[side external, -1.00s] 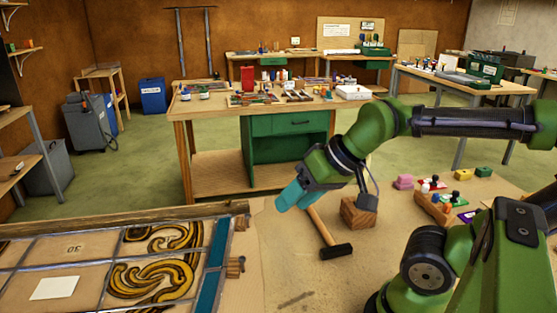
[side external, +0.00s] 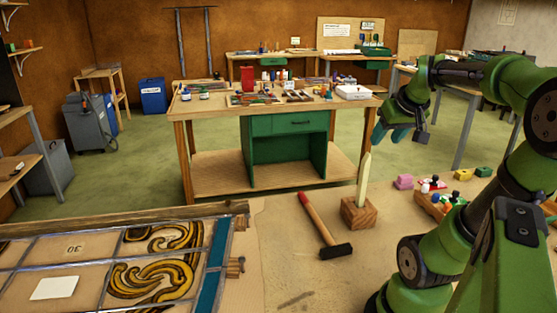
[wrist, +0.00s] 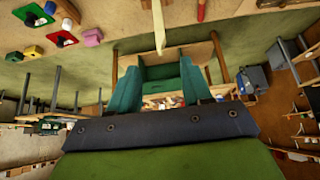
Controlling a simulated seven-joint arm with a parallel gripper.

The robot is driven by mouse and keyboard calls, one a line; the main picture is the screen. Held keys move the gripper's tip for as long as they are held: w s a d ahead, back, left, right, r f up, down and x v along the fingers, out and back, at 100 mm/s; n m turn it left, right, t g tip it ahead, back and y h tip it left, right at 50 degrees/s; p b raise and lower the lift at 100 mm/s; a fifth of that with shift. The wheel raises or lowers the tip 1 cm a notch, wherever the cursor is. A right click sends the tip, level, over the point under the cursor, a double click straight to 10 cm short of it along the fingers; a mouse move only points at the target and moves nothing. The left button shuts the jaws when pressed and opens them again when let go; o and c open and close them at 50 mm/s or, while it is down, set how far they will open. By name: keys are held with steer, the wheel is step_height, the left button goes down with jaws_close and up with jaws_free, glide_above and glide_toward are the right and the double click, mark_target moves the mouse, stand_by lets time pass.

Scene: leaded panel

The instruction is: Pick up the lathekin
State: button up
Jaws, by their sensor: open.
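The lathekin, a pale pointed stick (side external: 364,181), stands upright in a wooden block (side external: 357,215) on the bench. In the wrist view the stick (wrist: 158,25) shows at top centre, beyond the fingertips and roughly in line with the gap between them. My gripper (side external: 389,137), with teal fingers, is open and empty. In the side view it appears above and to the right of the stick's tip, apart from it. In the wrist view its fingers (wrist: 158,70) are spread.
A hammer (side external: 324,226) lies left of the block. A leaded panel (side external: 120,262) covers the bench's left side. Small coloured blocks (side external: 404,182) and a wooden tray (side external: 432,206) of items lie to the right. Bare bench shows in front of the hammer.

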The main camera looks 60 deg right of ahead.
mark_target(367, 167)
steer(key=x, duration=1.1)
steer(key=shift+f, duration=0.1)
steer(key=x, duration=0.4)
steer(key=shift+s+a+f, duration=0.15)
steer(key=shift+a+f, duration=0.05)
steer(key=shift+f, duration=0.15)
steer(key=shift+d+f, duration=0.2)
steer(key=shift+f, duration=0.2)
steer(key=shift+c, duration=0.5)
jaws_close()
